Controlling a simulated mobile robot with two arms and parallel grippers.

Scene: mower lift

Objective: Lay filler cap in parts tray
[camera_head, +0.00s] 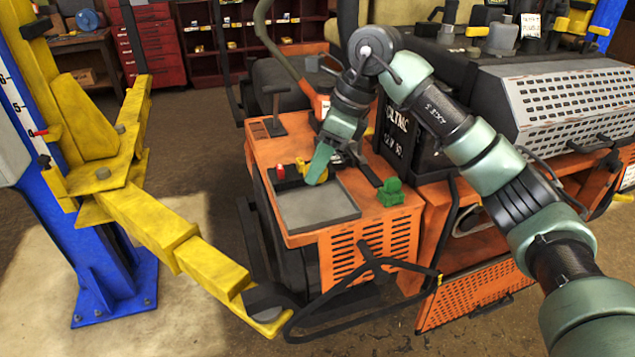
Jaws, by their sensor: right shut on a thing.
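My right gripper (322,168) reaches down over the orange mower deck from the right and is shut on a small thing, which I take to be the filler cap. The fingers and hand mostly hide it, and only a bit of yellow (303,168) shows beside the fingertips. The grey, shallow parts tray (318,207) lies on the orange deck, just below and in front of the gripper in the picture. Its visible floor looks bare. I cannot tell whether the held thing touches the tray. My left gripper is not in view.
A red piece (280,173) stands at the tray's back left. A green knob-like piece (390,191) sits to its right. A black battery-like box (402,140) stands behind. A yellow lift arm (155,222) on a blue post (95,255) reaches in from the left.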

